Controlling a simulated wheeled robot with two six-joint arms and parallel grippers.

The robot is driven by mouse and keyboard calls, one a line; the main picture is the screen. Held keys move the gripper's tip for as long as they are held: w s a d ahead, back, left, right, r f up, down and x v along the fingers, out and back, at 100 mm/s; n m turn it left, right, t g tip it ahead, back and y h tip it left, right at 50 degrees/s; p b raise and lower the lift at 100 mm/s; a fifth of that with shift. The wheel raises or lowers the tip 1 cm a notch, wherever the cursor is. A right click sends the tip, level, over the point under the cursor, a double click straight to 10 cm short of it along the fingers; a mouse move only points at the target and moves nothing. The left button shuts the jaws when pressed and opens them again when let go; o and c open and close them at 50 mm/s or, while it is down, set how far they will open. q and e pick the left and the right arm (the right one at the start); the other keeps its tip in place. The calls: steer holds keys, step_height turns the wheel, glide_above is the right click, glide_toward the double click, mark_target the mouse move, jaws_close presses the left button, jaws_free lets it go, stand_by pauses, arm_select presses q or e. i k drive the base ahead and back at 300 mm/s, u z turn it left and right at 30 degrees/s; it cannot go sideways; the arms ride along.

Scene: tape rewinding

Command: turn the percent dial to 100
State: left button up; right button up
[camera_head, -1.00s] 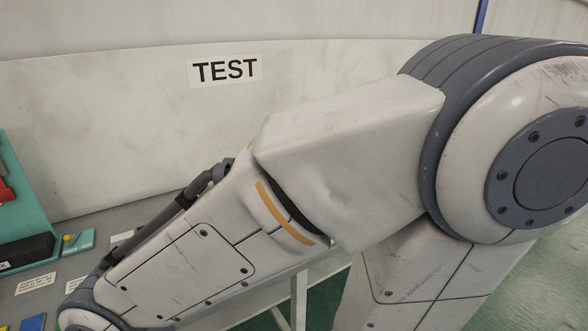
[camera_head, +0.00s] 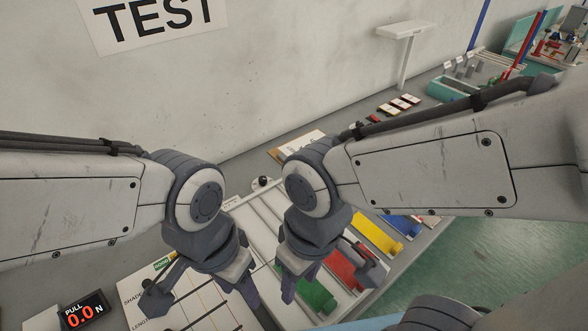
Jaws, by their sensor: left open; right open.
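I cannot make out a percent dial with a readable scale. A small black knob (camera_head: 263,181) stands at the back edge of the white board, between my two wrists; no markings on it can be read. My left gripper (camera_head: 200,292) is open and empty, pointing down over the white chart and board. My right gripper (camera_head: 330,281) is open and empty over the board's green and red strips. Both grippers are apart from the knob, nearer the front. My arms and wrists hide parts of the bench.
A display (camera_head: 82,312) reading "PULL 0.0 N" is at lower left, beside a chart (camera_head: 150,290) with partly hidden lettering. Green (camera_head: 316,297), red (camera_head: 341,268), yellow (camera_head: 378,235) and blue (camera_head: 402,226) strips lie on the board. A white stand (camera_head: 402,55) rises behind.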

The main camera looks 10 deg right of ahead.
mark_target(262, 179)
steer(key=k, duration=1)
steer(key=z, duration=1.75)
steer(key=i, duration=1.25)
steer(key=u, duration=2.35)
steer(key=i, duration=0.5)
steer(key=u, duration=0.05)
